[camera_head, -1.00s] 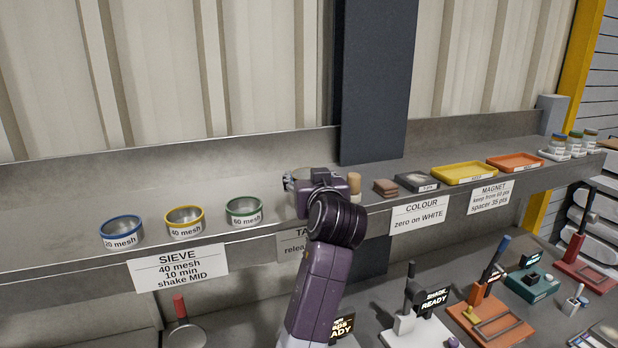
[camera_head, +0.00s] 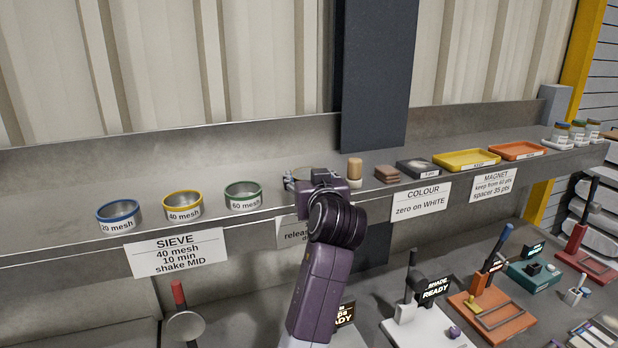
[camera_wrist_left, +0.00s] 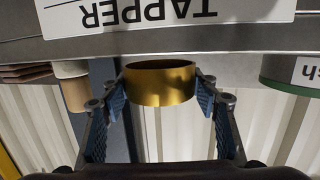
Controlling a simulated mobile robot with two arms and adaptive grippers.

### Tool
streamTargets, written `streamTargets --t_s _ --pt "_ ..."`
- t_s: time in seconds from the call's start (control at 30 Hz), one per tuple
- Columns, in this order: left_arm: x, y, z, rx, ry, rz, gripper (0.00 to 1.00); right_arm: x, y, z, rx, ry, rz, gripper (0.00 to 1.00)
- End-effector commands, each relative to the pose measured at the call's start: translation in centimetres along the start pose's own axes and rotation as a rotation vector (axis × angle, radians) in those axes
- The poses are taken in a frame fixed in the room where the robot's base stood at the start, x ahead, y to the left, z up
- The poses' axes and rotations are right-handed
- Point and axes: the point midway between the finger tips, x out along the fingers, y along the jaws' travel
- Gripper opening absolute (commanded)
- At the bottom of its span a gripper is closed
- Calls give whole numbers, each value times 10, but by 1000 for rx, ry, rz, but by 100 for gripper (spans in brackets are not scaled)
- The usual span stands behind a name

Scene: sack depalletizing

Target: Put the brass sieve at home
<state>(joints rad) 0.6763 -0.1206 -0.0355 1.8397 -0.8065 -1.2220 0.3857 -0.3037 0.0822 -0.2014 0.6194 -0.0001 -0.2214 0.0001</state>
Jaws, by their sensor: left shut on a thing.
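The brass sieve (camera_wrist_left: 160,84) is a plain gold ring between the two fingers of my left gripper (camera_wrist_left: 161,95) in the left wrist view. The fingers are shut on its sides, and its dark round face shows. In the head view my left gripper (camera_head: 312,182) is at the shelf, between the green 60 mesh sieve (camera_head: 243,199) and a wooden tapper (camera_head: 355,171). There the gripper hides most of the brass sieve. I cannot tell whether it touches the shelf. My right gripper is not in view.
The blue 20 mesh sieve (camera_head: 119,216) and yellow 40 mesh sieve (camera_head: 183,207) stand further left on the shelf. Brown pads (camera_head: 387,174), a dark box (camera_head: 418,169) and coloured trays (camera_head: 466,160) stand right. Several devices stand on the bench below.

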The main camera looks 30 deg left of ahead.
Motion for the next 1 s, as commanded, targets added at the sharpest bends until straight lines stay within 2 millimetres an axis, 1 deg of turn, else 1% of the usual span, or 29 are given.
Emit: streamTargets --t_s 0.77,1.0 --pt "0 0 0 0 1 0 28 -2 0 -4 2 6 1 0" --pt "0 0 5 0 0 0 28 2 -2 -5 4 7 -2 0"
